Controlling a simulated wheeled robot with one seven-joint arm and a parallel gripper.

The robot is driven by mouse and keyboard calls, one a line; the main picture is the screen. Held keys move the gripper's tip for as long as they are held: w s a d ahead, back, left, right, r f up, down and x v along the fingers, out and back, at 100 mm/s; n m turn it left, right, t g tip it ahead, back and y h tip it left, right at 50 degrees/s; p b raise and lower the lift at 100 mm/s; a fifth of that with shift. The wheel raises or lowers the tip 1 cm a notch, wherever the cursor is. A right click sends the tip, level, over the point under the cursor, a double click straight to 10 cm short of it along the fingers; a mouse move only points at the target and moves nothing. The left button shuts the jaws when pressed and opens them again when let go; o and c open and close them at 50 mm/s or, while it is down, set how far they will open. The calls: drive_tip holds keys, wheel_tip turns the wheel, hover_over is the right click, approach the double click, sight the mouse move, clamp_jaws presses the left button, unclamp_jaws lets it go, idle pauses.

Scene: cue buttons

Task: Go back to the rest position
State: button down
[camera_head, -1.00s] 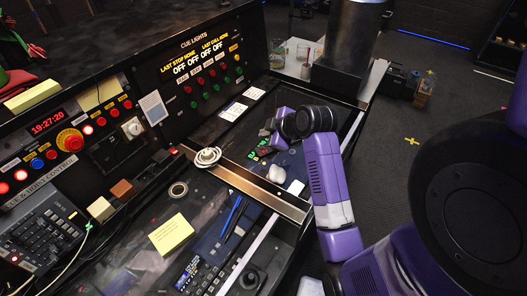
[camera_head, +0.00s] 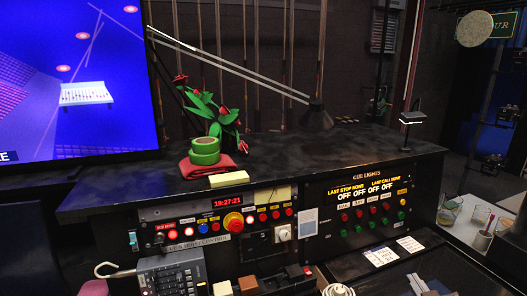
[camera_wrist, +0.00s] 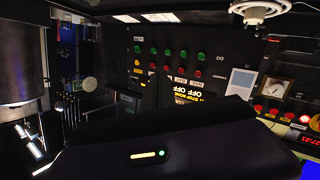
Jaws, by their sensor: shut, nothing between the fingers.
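My gripper (camera_wrist: 150,100) shows in the wrist view as a dark body across the lower part, with a yellow strip and a small green light; it is shut and holds nothing. Its fingertips are hard to make out against the dark panel. The wrist view is upside down and looks at the cue lights panel (camera_wrist: 220,78), with its red and green buttons, clear of the gripper. In the head view the cue lights panel (camera_head: 368,205) stands upright on the right of the console, all its signs reading OFF. I cannot make out my gripper in the head view.
The cue control panel (camera_head: 215,226) is left of the cue lights. A white table (camera_head: 470,225) stands at right.

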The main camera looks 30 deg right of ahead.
drive_tip(key=s+a+t+y+b, duration=0.1)
drive_tip(key=s+a+t+y, duration=0.15)
drive_tip(key=a, duration=1.05)
drive_tip(key=s+a+t+y+b, duration=0.1)
drive_tip(key=s+a+t+y, duration=0.2)
drive_tip(key=a, duration=1)
drive_tip(key=s+a+f+n+g+y, duration=0.2)
drive_tip(key=s+a+f+n+y, duration=0.2)
drive_tip(key=s+a, duration=0.6)
drive_tip(key=shift+s+a+f+y+b, duration=0.25)
drive_tip(key=shift+s+y+b, duration=0.25)
drive_tip(key=shift+s, duration=0.3)
